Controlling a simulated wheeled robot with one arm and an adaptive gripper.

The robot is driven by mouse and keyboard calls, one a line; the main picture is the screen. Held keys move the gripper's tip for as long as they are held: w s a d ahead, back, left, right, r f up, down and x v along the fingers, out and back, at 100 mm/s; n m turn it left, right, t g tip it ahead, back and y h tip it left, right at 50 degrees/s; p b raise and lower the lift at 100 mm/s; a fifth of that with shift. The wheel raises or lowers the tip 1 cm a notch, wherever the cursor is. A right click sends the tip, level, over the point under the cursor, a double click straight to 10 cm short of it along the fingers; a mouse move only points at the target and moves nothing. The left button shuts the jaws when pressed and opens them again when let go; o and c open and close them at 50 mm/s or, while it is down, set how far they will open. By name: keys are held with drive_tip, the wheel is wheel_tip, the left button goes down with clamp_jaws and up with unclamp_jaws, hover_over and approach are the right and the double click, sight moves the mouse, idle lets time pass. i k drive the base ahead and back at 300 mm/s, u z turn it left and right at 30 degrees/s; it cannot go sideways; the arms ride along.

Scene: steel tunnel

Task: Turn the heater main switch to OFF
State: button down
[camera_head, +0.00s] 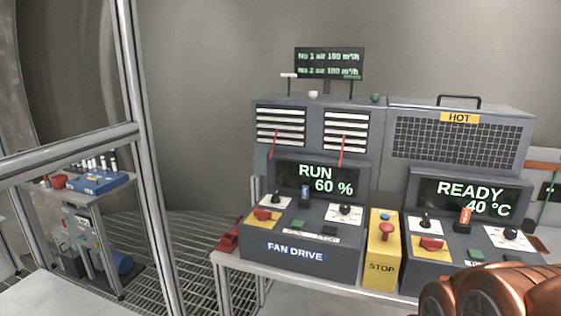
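The heater (460,137) is the grey unit on the right of the bench, with a mesh front and a yellow HOT label. Its display (470,197) reads READY 40 °C. On its sloped panel below, a red rotary handle on a yellow plate (432,244) looks like the main switch; its marks are too small to read. Copper-coloured links of my arm cover the lower right corner and hide the panel's front. My gripper is not in view.
The fan drive (296,252) on the left has a similar red handle on yellow (262,214) and reads RUN 60 %. A yellow STOP box (382,250) stands between the panels. A metal frame post (148,150) and a side cart (85,187) are at left.

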sight(432, 244)
drive_tip(key=k, duration=0.5)
drive_tip(key=z, duration=1.35)
drive_tip(key=i, duration=1.2)
drive_tip(key=u, duration=2.55)
